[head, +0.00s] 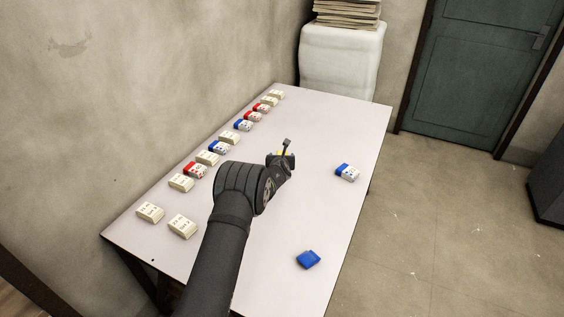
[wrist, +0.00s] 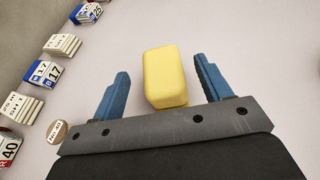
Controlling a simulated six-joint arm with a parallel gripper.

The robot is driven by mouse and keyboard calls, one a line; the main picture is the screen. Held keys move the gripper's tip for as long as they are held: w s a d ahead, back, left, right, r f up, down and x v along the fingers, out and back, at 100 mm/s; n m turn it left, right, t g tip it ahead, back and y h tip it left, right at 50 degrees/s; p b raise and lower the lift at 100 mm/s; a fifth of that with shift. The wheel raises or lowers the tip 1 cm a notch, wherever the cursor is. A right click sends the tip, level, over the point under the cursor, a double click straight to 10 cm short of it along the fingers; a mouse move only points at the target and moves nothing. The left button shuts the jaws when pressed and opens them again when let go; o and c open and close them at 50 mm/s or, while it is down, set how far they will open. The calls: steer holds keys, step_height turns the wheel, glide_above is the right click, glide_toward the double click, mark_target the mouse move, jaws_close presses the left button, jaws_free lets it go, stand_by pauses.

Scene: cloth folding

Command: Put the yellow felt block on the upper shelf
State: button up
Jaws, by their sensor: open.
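The yellow felt block (wrist: 165,78) lies on the table between the two blue fingers of my gripper (wrist: 161,68) in the wrist view. The fingers are open, with a gap on each side of the block. In the head view my gripper (head: 284,149) is low over the middle of the table and hides most of the block; only a sliver of yellow shows. I do not see an upper shelf in either view.
Several cream, red and blue packs (head: 181,183) line the left side of the pale table (head: 280,225). A blue-and-white pack (head: 347,173) and a blue block (head: 308,260) lie to the right. A round tag (wrist: 57,132) lies left of my gripper.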

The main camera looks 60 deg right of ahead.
steer(key=shift+x, duration=1.55)
steer(key=c, duration=1.1)
steer(key=shift+r, duration=0.1)
steer(key=shift+c, duration=0.2)
steer(key=shift+r, duration=0.65)
step_height(320, 180, up, 3)
steer(key=shift+f, duration=0.2)
steer(key=s+a+r, duration=0.3)
steer(key=s+r, duration=0.4)
steer(key=s, duration=0.4)
steer(key=shift+s, duration=0.25)
